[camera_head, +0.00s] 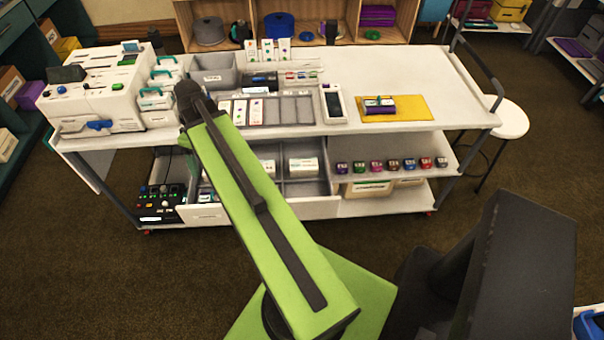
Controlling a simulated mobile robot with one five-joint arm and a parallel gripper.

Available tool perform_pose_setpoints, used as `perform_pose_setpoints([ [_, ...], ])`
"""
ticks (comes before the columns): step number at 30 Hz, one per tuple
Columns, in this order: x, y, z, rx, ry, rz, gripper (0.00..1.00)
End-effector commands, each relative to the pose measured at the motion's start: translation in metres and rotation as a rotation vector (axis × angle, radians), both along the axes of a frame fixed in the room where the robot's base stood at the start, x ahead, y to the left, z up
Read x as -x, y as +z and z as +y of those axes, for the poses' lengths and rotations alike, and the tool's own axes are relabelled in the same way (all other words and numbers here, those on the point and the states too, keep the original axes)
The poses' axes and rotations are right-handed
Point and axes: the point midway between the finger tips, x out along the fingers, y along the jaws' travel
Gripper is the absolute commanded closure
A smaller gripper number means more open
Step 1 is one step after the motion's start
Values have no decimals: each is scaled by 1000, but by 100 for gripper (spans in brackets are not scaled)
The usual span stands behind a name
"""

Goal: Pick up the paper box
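No single thing is clearly marked as the paper box. Small white cartons with coloured marks (268,50) stand upright at the back of the white cart's top. Similar white cartons (240,112) lie in a grey divided tray (290,110) at the cart's front edge. White labelled boxes (303,167) sit in the open drawer below. My green arm reaches from the bottom toward the cart, and its dark far end, taken as my gripper (188,97), is in front of the cart's left part. Its fingers cannot be made out. My arm hides part of the tray and drawer.
A white machine (98,90) stands on the cart's left end. A yellow mat (411,108) with a purple item lies to the right; the cart top (400,70) behind it is clear. The drawer (315,207) juts out. A white stool (508,120) is at the right.

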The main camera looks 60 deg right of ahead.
Motion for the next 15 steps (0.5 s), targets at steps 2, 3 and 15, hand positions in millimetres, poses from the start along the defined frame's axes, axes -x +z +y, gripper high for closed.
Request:
perform_pose_setpoints([
  [2, 24, -18, -73, -36, 46, -40, 35],
  [3, 41, -23, -105, -50, 79, -66, 35],
  [15, 233, -50, -312, -36, 348, -342, 35],
])
